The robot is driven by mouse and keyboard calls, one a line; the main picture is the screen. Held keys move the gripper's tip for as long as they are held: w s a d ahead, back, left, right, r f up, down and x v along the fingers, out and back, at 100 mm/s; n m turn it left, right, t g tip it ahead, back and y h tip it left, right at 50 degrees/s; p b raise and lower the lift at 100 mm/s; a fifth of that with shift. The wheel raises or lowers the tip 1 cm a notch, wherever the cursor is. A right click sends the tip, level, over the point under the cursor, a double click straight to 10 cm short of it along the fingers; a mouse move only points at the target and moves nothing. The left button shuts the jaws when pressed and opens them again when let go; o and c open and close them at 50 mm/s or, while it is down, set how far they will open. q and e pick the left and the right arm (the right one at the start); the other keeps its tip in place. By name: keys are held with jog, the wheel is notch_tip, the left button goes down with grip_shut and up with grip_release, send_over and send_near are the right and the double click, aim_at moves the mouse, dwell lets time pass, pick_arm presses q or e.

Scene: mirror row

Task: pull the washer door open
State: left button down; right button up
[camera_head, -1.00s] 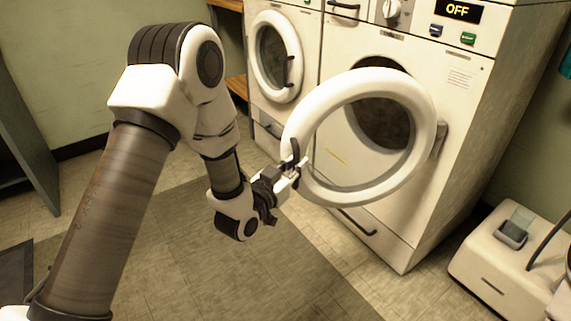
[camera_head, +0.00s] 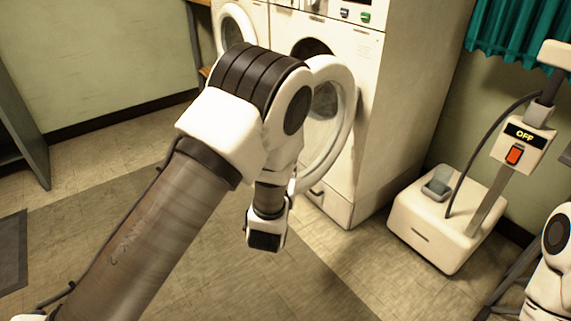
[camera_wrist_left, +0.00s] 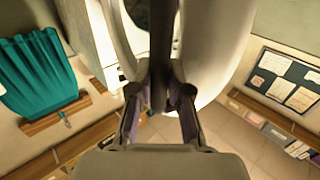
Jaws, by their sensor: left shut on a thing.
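The washer (camera_head: 369,75) stands at the back, and its white ring door (camera_head: 347,105) stands swung out from the dark opening (camera_head: 312,48). My arm hides the door's left part and its handle in the head view. In the left wrist view my left gripper (camera_wrist_left: 160,97) is shut on the dark door handle (camera_wrist_left: 162,42), with the white door rim (camera_wrist_left: 212,45) just behind it. The fingers themselves are hidden behind my arm in the head view. My right gripper is not in view.
A second washer (camera_head: 257,22) with its door shut stands to the left. A white floor unit (camera_head: 440,232) with a post and an OFF panel (camera_head: 520,135) stands at the right. A teal curtain (camera_head: 515,35) hangs behind it. Open floor lies in front of the washer.

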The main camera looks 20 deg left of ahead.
pick_arm(q)
jog(key=shift+d+r, duration=0.1)
jog(key=shift+d, duration=0.1)
jog(key=c, duration=1.1)
grip_release()
jog(key=shift+w, duration=0.15)
